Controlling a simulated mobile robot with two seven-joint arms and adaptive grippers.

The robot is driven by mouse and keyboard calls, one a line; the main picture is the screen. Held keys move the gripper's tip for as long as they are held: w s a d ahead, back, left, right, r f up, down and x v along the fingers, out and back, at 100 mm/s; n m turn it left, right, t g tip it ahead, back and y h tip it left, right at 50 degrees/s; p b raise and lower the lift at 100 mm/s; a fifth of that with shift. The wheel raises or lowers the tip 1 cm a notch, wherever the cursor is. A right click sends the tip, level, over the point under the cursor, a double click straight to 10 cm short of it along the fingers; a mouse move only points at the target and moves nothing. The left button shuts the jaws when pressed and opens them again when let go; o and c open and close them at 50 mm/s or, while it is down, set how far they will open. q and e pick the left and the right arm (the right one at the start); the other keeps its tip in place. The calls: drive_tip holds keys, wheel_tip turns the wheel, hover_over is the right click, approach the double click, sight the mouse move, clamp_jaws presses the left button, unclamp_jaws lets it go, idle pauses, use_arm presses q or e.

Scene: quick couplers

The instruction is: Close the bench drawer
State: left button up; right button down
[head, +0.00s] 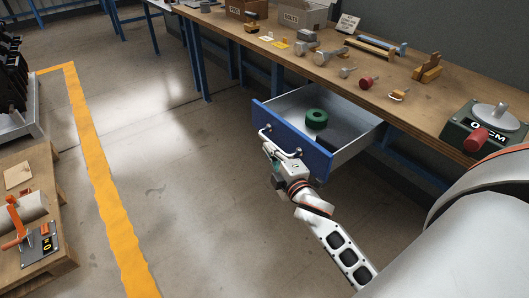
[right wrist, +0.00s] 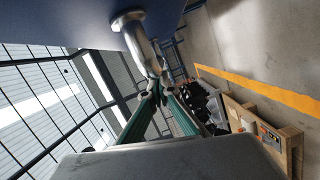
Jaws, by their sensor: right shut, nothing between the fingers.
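The bench drawer (head: 318,160) is pulled out from under the workbench, with its blue front facing the aisle. Its metal bar handle (head: 286,152) is on the front. A green ring-shaped object (head: 316,117) lies inside on the grey floor of the drawer. My right gripper (head: 272,158) is at the handle, in front of the drawer face. In the right wrist view its green fingers (right wrist: 157,92) meet at the tips, close to the handle (right wrist: 140,45). They are shut with nothing between them; I cannot tell whether they touch the bar. My left gripper is not in view.
The wooden workbench (head: 435,115) holds couplers, bins and a green device (head: 483,130) with a red knob. A low wooden table (head: 58,250) stands at the left. The floor between is clear, crossed by a yellow line (head: 95,165).

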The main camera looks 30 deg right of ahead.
drive_tip(key=d, duration=0.5)
drive_tip(key=w+d+p, duration=0.1)
drive_tip(key=d, duration=0.4)
drive_tip(key=d+p, duration=0.1)
drive_tip(key=d, duration=0.5)
drive_tip(key=shift+w+d+r, duration=0.1)
drive_tip(key=shift+w+r, duration=0.05)
drive_tip(key=d, duration=1)
drive_tip(key=shift+w+f+b, duration=0.2)
drive_tip(key=shift+w+b, duration=0.15)
drive_tip(key=shift+d, duration=0.55)
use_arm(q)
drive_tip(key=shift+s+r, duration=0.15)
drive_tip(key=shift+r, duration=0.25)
use_arm(e)
drive_tip(key=shift+a+r, duration=0.1)
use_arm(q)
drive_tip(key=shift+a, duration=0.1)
use_arm(e)
drive_tip(key=shift+a, duration=0.1)
